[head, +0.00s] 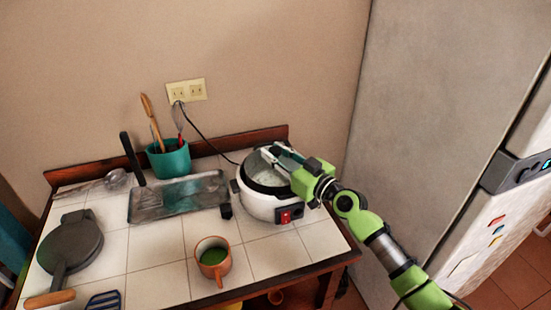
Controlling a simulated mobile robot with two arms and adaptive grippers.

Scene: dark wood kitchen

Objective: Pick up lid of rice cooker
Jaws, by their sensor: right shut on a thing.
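The white rice cooker (262,209) stands at the right end of the tiled table, with a red switch on its front. Its lid (266,178) looks like glass with a dark rim and is partly hidden by my right gripper. My right gripper (272,156) reaches in from the right over the top of the cooker and is shut on the lid. I cannot tell whether the lid touches the cooker's rim or is slightly raised. My left gripper is not in view.
An orange cup (213,260) with green contents stands in front of the cooker. A metal tray (165,205), a teal utensil pot (169,160) and a dark round pan (70,247) are to the left. A cord runs to the wall outlet (186,91). The fridge (430,100) is close on the right.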

